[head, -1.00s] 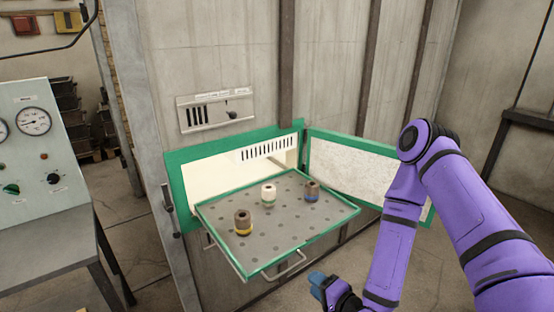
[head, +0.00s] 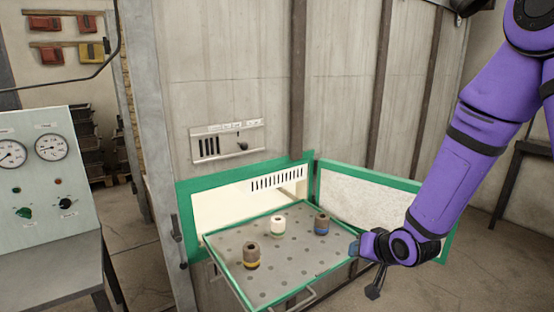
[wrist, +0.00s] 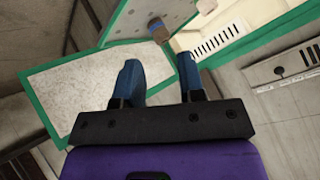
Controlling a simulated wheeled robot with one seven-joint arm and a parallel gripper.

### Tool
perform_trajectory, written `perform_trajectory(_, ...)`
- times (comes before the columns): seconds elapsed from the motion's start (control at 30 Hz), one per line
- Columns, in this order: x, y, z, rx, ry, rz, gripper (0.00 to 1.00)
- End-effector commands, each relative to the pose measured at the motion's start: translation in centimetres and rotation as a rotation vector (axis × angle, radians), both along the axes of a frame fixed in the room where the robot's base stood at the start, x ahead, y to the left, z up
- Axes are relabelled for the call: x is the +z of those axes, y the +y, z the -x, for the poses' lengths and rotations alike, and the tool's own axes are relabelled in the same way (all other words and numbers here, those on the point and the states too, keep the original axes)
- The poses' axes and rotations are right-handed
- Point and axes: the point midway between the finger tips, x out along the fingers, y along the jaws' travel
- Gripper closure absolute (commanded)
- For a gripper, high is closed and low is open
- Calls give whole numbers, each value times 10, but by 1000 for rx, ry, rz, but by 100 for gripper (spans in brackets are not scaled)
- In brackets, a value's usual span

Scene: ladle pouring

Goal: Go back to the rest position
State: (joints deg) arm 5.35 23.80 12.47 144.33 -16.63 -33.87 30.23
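My gripper shows at the end of the purple arm in the head view (head: 355,248), beside the right edge of the pulled-out tray. In the wrist view its two blue fingers (wrist: 160,80) stand apart with nothing between them. The perforated grey tray (head: 285,277) has a green rim and extends from the wall opening. On it stand a brown cylinder with a yellow band (head: 251,255), a white one (head: 278,226) and a brown one with a blue band (head: 321,223). One cylinder (wrist: 158,30) also shows in the wrist view, beyond the fingers.
The green-framed door (head: 375,205) stands open to the right of the tray, close behind my gripper. A gauge panel (head: 40,170) stands at the left. Floor at the lower right is clear.

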Motion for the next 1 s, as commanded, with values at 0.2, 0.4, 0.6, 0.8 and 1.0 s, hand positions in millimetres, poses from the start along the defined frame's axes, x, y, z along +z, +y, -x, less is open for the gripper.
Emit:
perform_trajectory(0.2,58,-24,12,-7,16,154,64)
perform_trajectory(0.4,108,-45,36,-22,49,263,64)
perform_trajectory(0.6,156,-62,70,-33,91,343,64)
perform_trajectory(0.8,198,-74,115,-39,140,390,64)
perform_trajectory(1.0,233,-82,168,-27,188,410,64)
